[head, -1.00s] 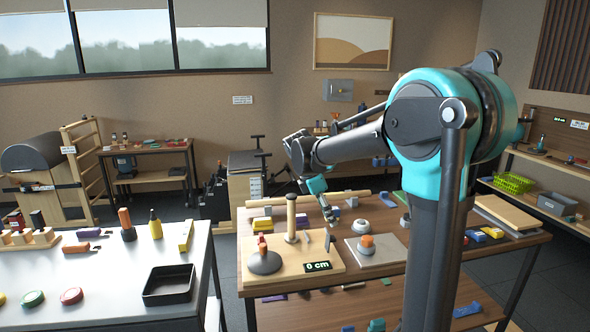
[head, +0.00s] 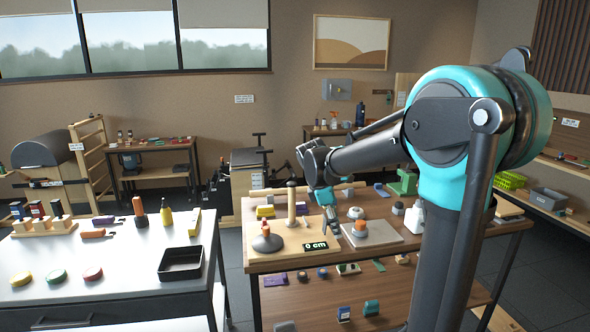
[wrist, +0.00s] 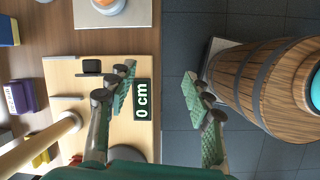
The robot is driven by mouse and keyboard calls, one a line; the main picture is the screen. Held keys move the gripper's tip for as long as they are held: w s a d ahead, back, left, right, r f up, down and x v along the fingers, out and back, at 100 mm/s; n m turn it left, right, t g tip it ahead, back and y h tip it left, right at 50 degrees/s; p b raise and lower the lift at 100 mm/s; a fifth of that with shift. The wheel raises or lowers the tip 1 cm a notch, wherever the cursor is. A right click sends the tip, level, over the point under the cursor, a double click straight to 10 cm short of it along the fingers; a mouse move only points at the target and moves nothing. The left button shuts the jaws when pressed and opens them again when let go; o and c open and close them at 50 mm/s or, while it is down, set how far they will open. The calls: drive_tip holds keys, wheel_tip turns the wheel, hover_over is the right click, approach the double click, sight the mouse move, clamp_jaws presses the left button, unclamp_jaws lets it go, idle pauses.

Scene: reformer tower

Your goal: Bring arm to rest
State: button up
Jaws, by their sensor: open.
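The board carries an upright wooden post (head: 291,205), a dark round weight-like piece (head: 267,241) and a display reading "0 cm" (head: 314,246). In the wrist view the display (wrist: 142,100) shows beside the left finger, below the gripper.
A grey slab (head: 388,241) with an orange-topped piece (head: 361,226) lies right of the gripper. Purple (wrist: 24,97) and yellow blocks sit farther back. A white table (head: 120,268) with a black tray (head: 181,263) stands left, across a narrow gap.

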drive_tip(key=s+d+f+m+t+y, duration=0.1)
drive_tip(key=s+d+f+m+y, duration=0.1)
drive_tip(key=s+f+m, duration=0.5)
drive_tip(key=s+d+f+m+t+y, duration=0.1)
drive_tip(key=s+d+f+m, duration=0.3)
drive_tip(key=s+f+m, duration=0.3)
drive_tip(key=s+m, duration=0.3)
drive_tip(key=s, duration=0.2)
drive_tip(key=shift+s+d+f+t+y, duration=0.25)
drive_tip(key=shift+s+t+y, duration=0.15)
